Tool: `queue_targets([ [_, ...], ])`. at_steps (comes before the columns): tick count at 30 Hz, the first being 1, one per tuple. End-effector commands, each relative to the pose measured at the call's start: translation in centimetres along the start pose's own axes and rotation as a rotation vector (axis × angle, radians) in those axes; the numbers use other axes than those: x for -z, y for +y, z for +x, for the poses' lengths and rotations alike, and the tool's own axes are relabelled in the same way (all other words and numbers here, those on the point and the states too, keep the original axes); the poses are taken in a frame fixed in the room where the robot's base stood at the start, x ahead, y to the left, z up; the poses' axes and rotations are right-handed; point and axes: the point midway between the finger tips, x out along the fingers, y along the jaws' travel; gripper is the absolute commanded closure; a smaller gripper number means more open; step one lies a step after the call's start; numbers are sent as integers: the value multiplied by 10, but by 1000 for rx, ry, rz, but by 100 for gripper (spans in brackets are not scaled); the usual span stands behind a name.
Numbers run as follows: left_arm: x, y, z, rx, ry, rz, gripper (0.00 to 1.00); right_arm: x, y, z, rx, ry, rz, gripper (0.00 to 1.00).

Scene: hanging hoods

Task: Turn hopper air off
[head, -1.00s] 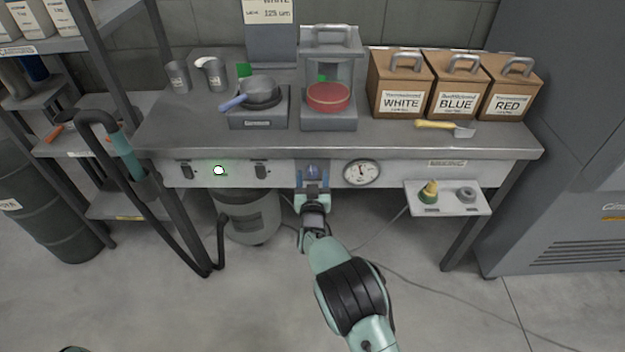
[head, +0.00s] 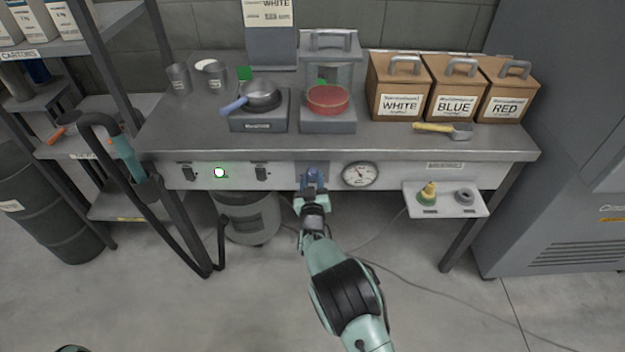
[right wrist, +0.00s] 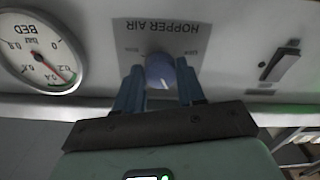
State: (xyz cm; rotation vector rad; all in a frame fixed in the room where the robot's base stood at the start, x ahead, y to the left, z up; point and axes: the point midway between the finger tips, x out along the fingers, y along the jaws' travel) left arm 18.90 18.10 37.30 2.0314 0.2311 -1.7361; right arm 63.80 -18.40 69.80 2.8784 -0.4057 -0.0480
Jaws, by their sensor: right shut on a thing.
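The hopper air knob (right wrist: 160,72) is a round blue-grey dial on a grey plate marked HOPPER AIR, which appears upside down in the right wrist view. My right gripper (right wrist: 158,88) has its two blue fingers on either side of the knob and is shut on it. In the head view, my right gripper (head: 313,178) is at the bench's front panel and covers most of the knob. A pale line shows on the knob's face; the plate's small end markings are too blurred to read. My left gripper is not in view.
A BED pressure gauge (head: 360,174) sits right of the knob on the panel. Dark switches (head: 262,173) and a lit green lamp (head: 219,172) are to the left. A small shelf (head: 446,204) juts out at the right. A hose (head: 125,150) hangs at the left.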

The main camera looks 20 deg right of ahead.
Motion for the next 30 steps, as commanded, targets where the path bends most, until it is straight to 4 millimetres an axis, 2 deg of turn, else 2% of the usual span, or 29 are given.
queue_targets([
  [12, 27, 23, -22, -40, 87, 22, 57, 1, 1, 0, 1, 0, -398, 92],
  [21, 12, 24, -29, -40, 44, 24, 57, 1, 1, 0, 0, 0, -682, 92],
  [30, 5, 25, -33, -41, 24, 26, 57, 1, 2, 0, 0, 1, -968, 92],
])
